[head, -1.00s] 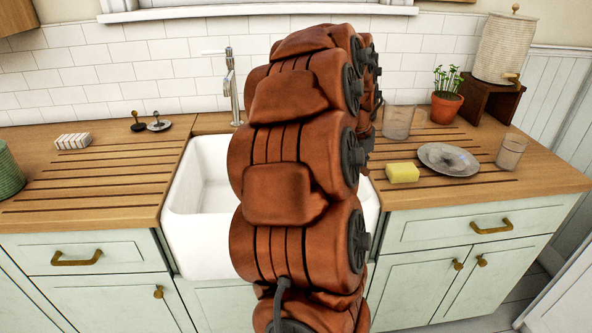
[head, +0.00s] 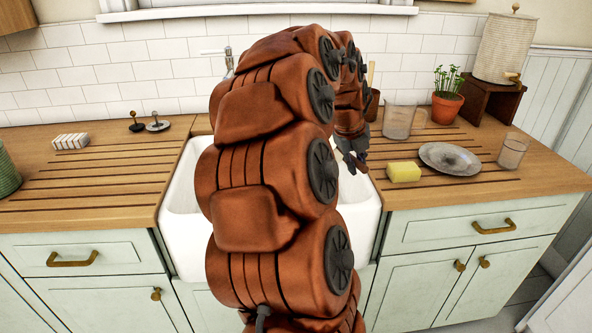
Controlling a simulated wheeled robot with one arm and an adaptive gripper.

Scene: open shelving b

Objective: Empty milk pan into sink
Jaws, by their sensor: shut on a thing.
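The white sink (head: 181,240) is set in the wooden counter at the centre, and my arm covers most of its basin. My gripper (head: 354,160) shows only in part, dark grey, at the right side of my arm near the sink's right rim. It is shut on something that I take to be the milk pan. I cannot make out the pan itself, so its tilt and contents cannot be told.
A yellow sponge (head: 404,172), a grey plate (head: 449,158), a glass jug (head: 398,122) and a glass (head: 512,151) stand right of the sink. A potted plant (head: 446,107) is behind them. The tap (head: 229,62) is partly hidden. The left counter (head: 110,180) is mostly clear.

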